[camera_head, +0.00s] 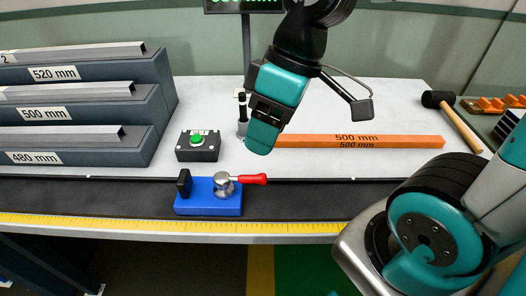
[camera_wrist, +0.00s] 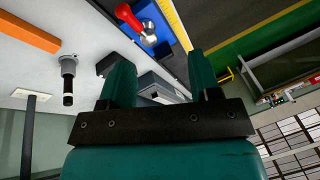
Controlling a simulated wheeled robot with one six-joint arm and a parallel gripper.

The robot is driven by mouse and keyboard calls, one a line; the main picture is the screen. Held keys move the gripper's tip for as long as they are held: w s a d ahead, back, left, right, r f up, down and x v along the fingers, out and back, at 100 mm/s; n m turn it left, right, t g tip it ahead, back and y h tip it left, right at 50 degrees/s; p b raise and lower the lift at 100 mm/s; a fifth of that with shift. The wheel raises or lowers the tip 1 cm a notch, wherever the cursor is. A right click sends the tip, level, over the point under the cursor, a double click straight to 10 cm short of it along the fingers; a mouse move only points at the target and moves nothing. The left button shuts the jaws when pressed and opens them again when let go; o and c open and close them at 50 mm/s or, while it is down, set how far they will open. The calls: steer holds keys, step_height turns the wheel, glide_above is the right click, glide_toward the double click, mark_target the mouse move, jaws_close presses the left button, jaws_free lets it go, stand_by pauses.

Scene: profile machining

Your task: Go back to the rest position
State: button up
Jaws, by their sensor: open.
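My gripper (camera_head: 262,132) hangs in the air over the workbench in the head view, in front of the orange 500 mm bar (camera_head: 390,141) and to the right of the green button box (camera_head: 198,146). In the wrist view its two teal fingers (camera_wrist: 160,85) stand apart with nothing between them. The blue clamp block (camera_head: 208,198) with a red handle lies below it near the bench's front edge; it also shows at the top of the wrist view (camera_wrist: 156,22).
Stepped racks with metal profiles labelled 480, 500 and 520 mm (camera_head: 62,117) stand at the left. A black-headed mallet (camera_head: 452,115) lies at the right. A dark upright tool (camera_head: 242,115) stands behind my gripper. A yellow ruler (camera_head: 120,222) runs along the front edge.

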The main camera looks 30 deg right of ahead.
steer(key=s+a, duration=0.3)
steer(key=s, duration=0.1)
steer(key=shift+s+a+r+m, duration=0.15)
steer(key=shift+s+a+m, duration=0.2)
steer(key=shift+s+m, duration=0.05)
steer(key=shift+r+p, duration=1.15)
steer(key=shift+r, duration=0.05)
